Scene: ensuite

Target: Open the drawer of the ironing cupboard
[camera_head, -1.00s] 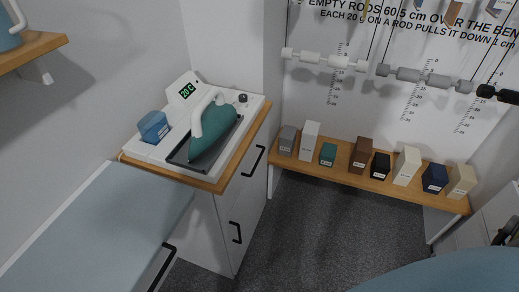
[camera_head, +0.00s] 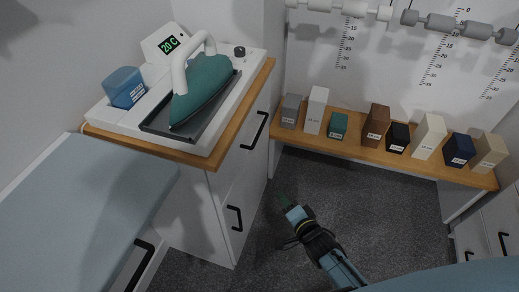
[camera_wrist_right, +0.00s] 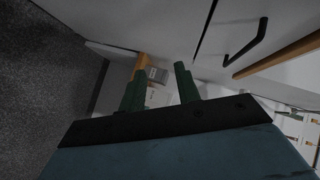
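The ironing cupboard (camera_head: 205,212) is white with a wooden top and stands left of centre in the head view. Its drawer has a black bar handle (camera_head: 257,130) just under the top, and the drawer front looks flush. A second black handle (camera_head: 236,217) is on the door below. My right gripper (camera_head: 284,200) is low in front of the cupboard, over the carpet, apart from both handles. In the right wrist view its two green fingers (camera_wrist_right: 160,88) are spread with nothing between them. A black handle under a wooden edge (camera_wrist_right: 246,45) shows right of the fingers. My left gripper is out of view.
A teal iron (camera_head: 203,87) and a blue container (camera_head: 124,87) stand on the cupboard top. A low wooden shelf (camera_head: 350,148) with several blocks runs along the back wall. A pale blue padded surface (camera_head: 75,215) is at left. Carpet (camera_head: 385,215) is clear between.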

